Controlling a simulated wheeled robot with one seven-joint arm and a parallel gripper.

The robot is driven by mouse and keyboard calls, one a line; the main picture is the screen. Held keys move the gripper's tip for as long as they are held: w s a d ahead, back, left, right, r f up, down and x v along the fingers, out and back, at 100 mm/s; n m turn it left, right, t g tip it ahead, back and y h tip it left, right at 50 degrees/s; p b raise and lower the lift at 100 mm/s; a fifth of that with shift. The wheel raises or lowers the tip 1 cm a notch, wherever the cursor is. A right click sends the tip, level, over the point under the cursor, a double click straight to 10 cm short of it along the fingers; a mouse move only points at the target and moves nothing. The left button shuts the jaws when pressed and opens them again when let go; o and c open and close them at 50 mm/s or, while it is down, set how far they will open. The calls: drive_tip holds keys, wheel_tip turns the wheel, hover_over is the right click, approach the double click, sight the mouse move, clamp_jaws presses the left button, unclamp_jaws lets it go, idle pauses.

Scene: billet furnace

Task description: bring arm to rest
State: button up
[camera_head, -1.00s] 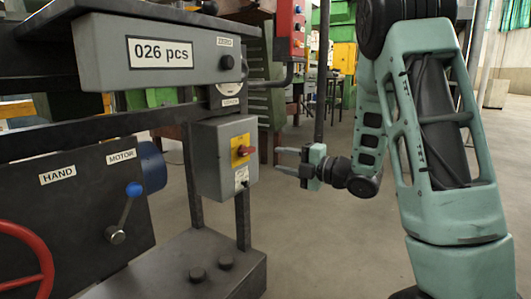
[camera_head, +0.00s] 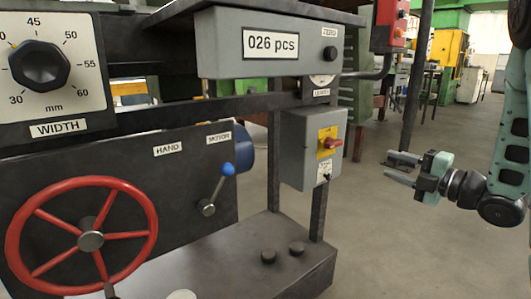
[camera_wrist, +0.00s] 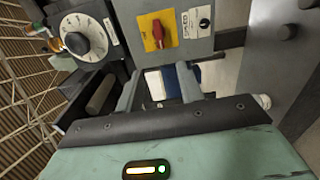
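My gripper (camera_head: 402,168) is at the right of the head view, pointing left toward the machine. Its two fingers are apart with nothing between them. In the wrist view the fingers (camera_wrist: 158,88) also stand apart, with the machine behind them. The grey switch box (camera_head: 300,150) with a red knob on a yellow plate (camera_head: 329,142) is left of my gripper, with a clear gap between. The same red knob shows at the top of the wrist view (camera_wrist: 157,32).
The machine carries a counter box reading 026 pcs (camera_head: 270,45), a width dial (camera_head: 38,67), a red handwheel (camera_head: 90,241) and a blue-knobbed lever (camera_head: 217,190). A red button box (camera_head: 391,25) hangs by a dark post (camera_head: 417,80). Floor at the lower right is free.

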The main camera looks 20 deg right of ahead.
drive_tip(key=w+a+f+m+g+h+p, duration=0.1)
drive_tip(key=w+a+m+g, duration=0.15)
drive_tip(key=a, duration=0.35)
drive_tip(key=w+a+f+m+g+h, duration=0.1)
drive_tip(key=a+f+m+g, duration=0.15)
drive_tip(key=a, duration=0.35)
drive_tip(key=w+a+f+m+g+h+p, duration=0.1)
drive_tip(key=w+a+m+g+h, duration=0.1)
drive_tip(key=a+m, duration=0.3)
drive_tip(key=s+a+m+g, duration=0.1)
drive_tip(key=s+a+g, duration=0.2)
drive_tip(key=s+a, duration=0.45)
drive_tip(key=s+a+f+m+g+h+p, duration=0.1)
drive_tip(key=s+a+m+g, duration=0.2)
drive_tip(key=s, duration=0.7)
drive_tip(key=s+a+g, duration=0.3)
drive_tip(key=s+a, duration=0.4)
drive_tip(key=s, duration=0.1)
wheel_tip(320, 180, up, 38)
drive_tip(key=s+g+p, duration=0.1)
drive_tip(key=s+p, duration=0.1)
drive_tip(key=p, duration=3.6)
drive_tip(key=shift+f+m+h, duration=0.15)
drive_tip(key=shift+m+h, duration=0.15)
